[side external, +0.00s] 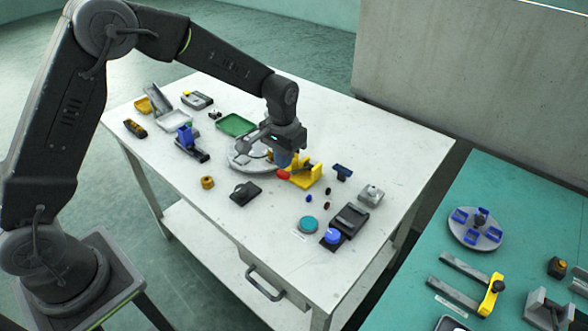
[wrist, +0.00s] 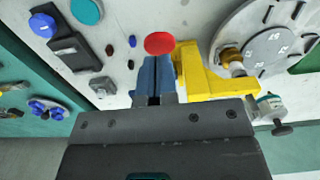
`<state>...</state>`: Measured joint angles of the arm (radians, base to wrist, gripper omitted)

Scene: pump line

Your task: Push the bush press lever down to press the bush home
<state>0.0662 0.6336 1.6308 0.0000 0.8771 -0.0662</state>
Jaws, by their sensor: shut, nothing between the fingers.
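The bush press is a yellow block-like stand (side external: 307,178) near the middle of the white table. It also shows in the wrist view (wrist: 203,80). A red knob (side external: 283,175), which looks like its lever end, sits at its left side; in the wrist view the red knob (wrist: 159,43) lies just beyond my fingertips. My gripper (side external: 284,160) points down above the knob, its blue fingers (wrist: 157,65) shut and empty. I cannot tell whether the fingertips touch the knob. A brass-coloured piece (wrist: 231,58) shows beside the yellow stand in the wrist view; the bush's seating is unclear.
A round grey plate (wrist: 262,42) lies close beside the press. A green tray (side external: 237,124), a blue clamp-like fixture (side external: 187,140), a black block (side external: 245,193) and a dark box with a blue button (side external: 333,237) stand around.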

